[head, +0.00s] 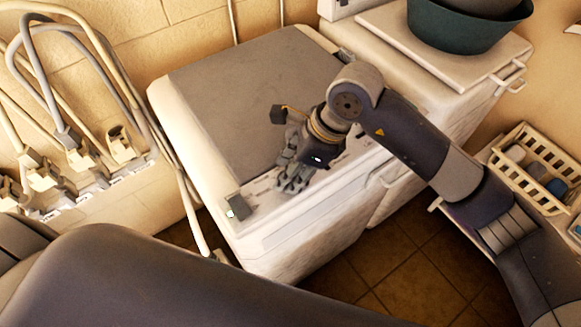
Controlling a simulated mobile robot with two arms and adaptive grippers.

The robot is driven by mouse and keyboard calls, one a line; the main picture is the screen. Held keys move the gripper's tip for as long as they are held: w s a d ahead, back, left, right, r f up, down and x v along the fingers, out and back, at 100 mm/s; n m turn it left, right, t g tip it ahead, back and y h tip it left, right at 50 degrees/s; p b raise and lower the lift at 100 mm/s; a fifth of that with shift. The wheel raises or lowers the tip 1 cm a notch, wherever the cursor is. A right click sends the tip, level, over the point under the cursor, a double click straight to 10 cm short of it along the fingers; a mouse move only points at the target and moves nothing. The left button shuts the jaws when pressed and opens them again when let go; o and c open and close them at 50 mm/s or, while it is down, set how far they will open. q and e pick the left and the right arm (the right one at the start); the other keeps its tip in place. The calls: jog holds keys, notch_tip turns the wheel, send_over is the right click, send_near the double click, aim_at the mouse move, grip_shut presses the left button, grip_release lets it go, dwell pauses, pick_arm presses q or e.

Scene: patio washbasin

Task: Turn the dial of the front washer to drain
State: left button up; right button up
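A white washer (213,103) with a grey top stands in the middle of the head view. A pale control strip (262,194) with small printed marks runs along its near edge. My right arm comes in from the right, and my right gripper (291,182) points down onto this strip. Its fingers are bunched close together, and I cannot tell whether they are shut or touch anything. No dial can be made out; the gripper covers part of the strip. A large dark link of my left arm crosses the bottom, with its gripper out of view.
A second white appliance behind right carries a white board (398,38) and a teal basin (462,32). Hoses and taps (70,140) line the left wall. A cream basket (541,166) is at right.

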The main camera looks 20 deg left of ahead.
jog(key=shift+f+m+b, duration=0.2)
jog(key=shift+m+b, duration=0.2)
jog(key=shift+b, duration=0.45)
jog(key=m+t+b, duration=0.1)
jog(key=m+b, duration=0.1)
jog(key=b, duration=0.2)
jog(key=m+t+b, duration=0.1)
jog(key=m+b, duration=0.2)
jog(key=b, duration=0.1)
jog(key=shift+s+m+t+b, duration=0.15)
jog(key=shift+m+t+b, duration=0.15)
jog(key=shift+b, duration=0.1)
jog(key=shift+r+m+t+h+b, duration=0.2)
jog(key=shift+m+t+h+b, duration=0.1)
jog(key=shift+m+b, duration=0.7)
jog(key=o, duration=1.1)
jog(key=shift+c, duration=0.2)
jog(key=shift+r, duration=0.15)
jog(key=v, duration=1.1)
jog(key=shift+d+r, duration=0.2)
jog(key=shift+r, duration=0.1)
jog(key=shift+s, duration=0.1)
